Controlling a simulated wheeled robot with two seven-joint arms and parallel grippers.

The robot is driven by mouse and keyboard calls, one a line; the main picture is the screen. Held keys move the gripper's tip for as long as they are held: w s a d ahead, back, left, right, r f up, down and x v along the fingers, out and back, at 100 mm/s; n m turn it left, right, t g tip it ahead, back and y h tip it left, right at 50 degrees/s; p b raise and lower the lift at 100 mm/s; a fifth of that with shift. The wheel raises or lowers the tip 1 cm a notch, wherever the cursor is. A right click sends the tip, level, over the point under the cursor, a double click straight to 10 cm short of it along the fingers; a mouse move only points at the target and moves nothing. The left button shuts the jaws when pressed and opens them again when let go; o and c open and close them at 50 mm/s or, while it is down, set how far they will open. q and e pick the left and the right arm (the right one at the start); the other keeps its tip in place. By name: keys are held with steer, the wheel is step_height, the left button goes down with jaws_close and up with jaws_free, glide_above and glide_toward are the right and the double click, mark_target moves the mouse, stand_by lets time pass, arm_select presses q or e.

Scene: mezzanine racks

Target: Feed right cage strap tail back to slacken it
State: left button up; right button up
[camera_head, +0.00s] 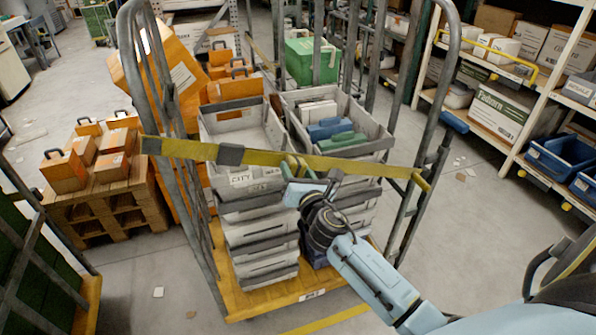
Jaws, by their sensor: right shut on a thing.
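A yellow strap (360,166) runs across the front of the roll cage (130,60), from its left upright to its right upright. A grey buckle (231,154) sits on the strap left of centre. My right gripper (296,172), on the light blue arm from the lower right, is at the middle of the strap, right of the buckle. It is shut on a short yellow-green piece, apparently the strap tail (291,162); the fingertips are small and partly hidden. Whether the strap is taut is hard to tell; it looks nearly straight. My left gripper is not in view.
Stacked grey totes (262,250) stand on the cage's yellow base (250,302), behind the strap. A wooden pallet (105,200) with orange boxes stands left. A shelf rack (510,150) with cartons and blue bins (560,157) is at right. Floor between cage and rack is mostly clear.

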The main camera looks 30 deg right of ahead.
mark_target(264, 158)
steer(key=a+r, duration=0.1)
steer(key=a, duration=0.1)
steer(key=w+a+r+p, duration=0.1)
steer(key=a, duration=0.1)
steer(key=a+r, duration=0.1)
steer(key=a, duration=0.2)
steer(key=shift+w+p, duration=0.3)
steer(key=shift+p, duration=0.1)
steer(key=shift+d+f, duration=0.1)
steer(key=shift+d, duration=0.05)
steer(key=shift+c, duration=0.2)
steer(key=o, duration=1.4)
steer(key=shift+a, duration=0.2)
steer(key=shift+d, duration=0.1)
